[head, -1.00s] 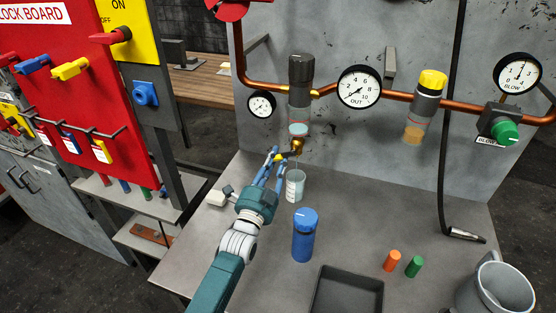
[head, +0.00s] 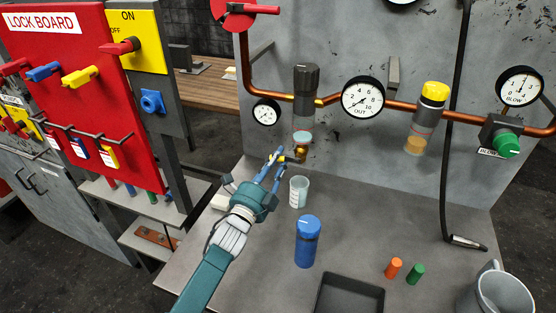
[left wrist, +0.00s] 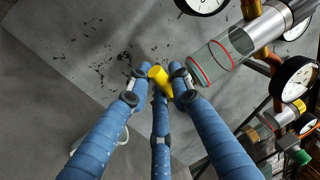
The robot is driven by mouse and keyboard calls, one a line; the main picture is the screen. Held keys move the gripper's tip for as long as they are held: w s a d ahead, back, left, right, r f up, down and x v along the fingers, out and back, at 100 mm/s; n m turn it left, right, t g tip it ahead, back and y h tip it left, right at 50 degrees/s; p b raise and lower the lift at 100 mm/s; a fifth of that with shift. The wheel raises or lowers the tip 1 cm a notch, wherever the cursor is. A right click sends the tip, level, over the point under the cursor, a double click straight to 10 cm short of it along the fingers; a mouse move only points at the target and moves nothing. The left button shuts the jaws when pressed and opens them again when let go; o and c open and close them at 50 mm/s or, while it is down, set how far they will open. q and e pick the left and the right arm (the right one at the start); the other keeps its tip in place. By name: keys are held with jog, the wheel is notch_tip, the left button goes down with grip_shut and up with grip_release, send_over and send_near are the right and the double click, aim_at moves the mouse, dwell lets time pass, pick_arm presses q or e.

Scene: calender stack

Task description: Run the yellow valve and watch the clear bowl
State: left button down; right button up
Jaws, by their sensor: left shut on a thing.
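The yellow valve (left wrist: 158,78) is a small handle under the clear bowl, held between my left fingertips in the left wrist view. My left gripper (head: 280,155) reaches up to it from the lower left in the head view and is shut on it. The clear bowl (left wrist: 214,60) has red ring marks and looks see-through. In the head view the bowl (head: 302,138) hangs under a black-capped unit, with pale blue at its level and a brass outlet below. A clear graduated cup (head: 299,192) stands on the bench below the outlet. My right gripper is out of view.
A blue bottle (head: 308,242) stands in front of the cup. A dark tray (head: 349,294), orange (head: 393,269) and green (head: 415,274) plugs and a grey mug (head: 497,295) are at the front right. Gauges and a copper pipe (head: 400,106) line the panel. A red lock board (head: 80,90) is left.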

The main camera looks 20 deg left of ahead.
pick_arm(q)
jog(key=shift+w+r, duration=0.1)
jog(key=shift+r, duration=0.45)
jog(key=c, duration=1.6)
grip_release()
jog(key=shift+a, duration=0.1)
jog(key=shift+o, duration=0.2)
jog(key=shift+f, duration=0.2)
jog(key=shift+f, duration=0.1)
jog(key=v, duration=1.2)
